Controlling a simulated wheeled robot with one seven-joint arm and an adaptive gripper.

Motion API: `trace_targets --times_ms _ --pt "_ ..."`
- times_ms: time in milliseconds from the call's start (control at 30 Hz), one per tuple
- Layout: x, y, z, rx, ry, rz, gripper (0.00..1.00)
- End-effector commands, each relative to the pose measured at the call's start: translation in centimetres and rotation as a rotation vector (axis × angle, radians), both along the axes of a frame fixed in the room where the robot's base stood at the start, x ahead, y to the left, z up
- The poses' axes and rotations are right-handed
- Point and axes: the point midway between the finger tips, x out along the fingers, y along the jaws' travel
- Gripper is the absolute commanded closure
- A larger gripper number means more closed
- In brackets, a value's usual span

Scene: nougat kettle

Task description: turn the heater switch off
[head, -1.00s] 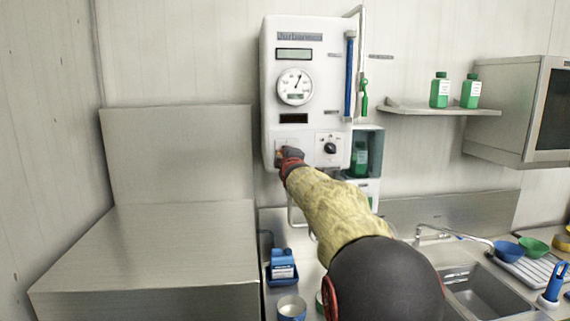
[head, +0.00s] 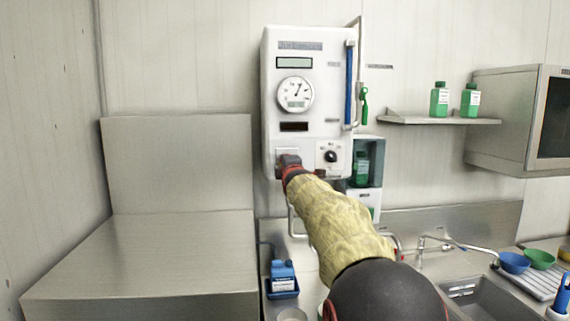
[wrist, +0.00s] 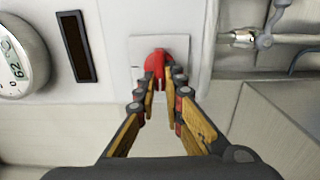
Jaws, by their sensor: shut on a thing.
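The white heater unit (head: 333,80) hangs on the wall with a dial, small displays and a black knob (head: 331,156). My gripper (head: 289,162) is at the unit's lower left, in front of a pale switch plate (head: 286,152). In the wrist view, my gripper (wrist: 165,80) has its fingers on either side of a red switch (wrist: 155,62) on the white plate (wrist: 179,45). The fingers are closed on the red switch. The fingers hide part of the switch, and I cannot tell its on or off position. In the head view my gripper covers the switch.
A steel counter (head: 140,265) stands at the left. A shelf (head: 440,119) with green bottles and a steel cabinet (head: 522,115) are at the right. A blue container (head: 283,275) and a sink (head: 480,300) lie below. The wall left of the unit is clear.

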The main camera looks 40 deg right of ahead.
Motion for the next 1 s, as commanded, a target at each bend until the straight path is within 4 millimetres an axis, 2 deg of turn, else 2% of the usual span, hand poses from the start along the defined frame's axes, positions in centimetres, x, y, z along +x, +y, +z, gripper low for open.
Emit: trace_targets --times_ms 333,733,1000 --pt "0.0 0.0 -0.1 0.001 0.001 0.0 0.72" --pt "-0.4 0.3 0.1 -0.001 -0.001 0.0 0.72" --pt "-3.5 2.2 0.1 -0.001 -0.001 0.0 0.72"
